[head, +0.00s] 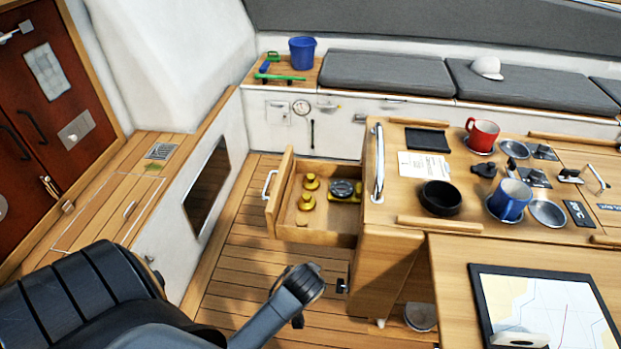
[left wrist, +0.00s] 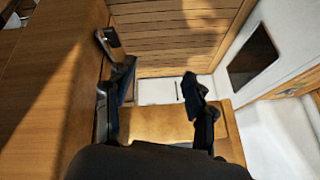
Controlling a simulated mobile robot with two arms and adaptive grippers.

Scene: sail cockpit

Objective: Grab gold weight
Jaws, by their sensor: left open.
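Gold weights (head: 311,182) stand in the open wooden drawer (head: 318,236) in the head view. Another gold weight (head: 306,201) is just nearer, and a smaller gold piece lies close to it. A dark round object with yellow parts (head: 342,189) is in the drawer to their right. My left arm reaches in from the bottom, its end below and in front of the drawer, apart from the weights. My left gripper (left wrist: 158,78) shows in the left wrist view with its two dark fingers spread and nothing held. No weight is distinguishable there. My right gripper is not seen.
A table (head: 397,196) right of the drawer carries a red mug (head: 482,134), a blue mug (head: 510,199) and a black bowl (head: 440,197). A chart (head: 548,308) lies on the nearer desk. The wooden floor (head: 245,257) left of the drawer is clear.

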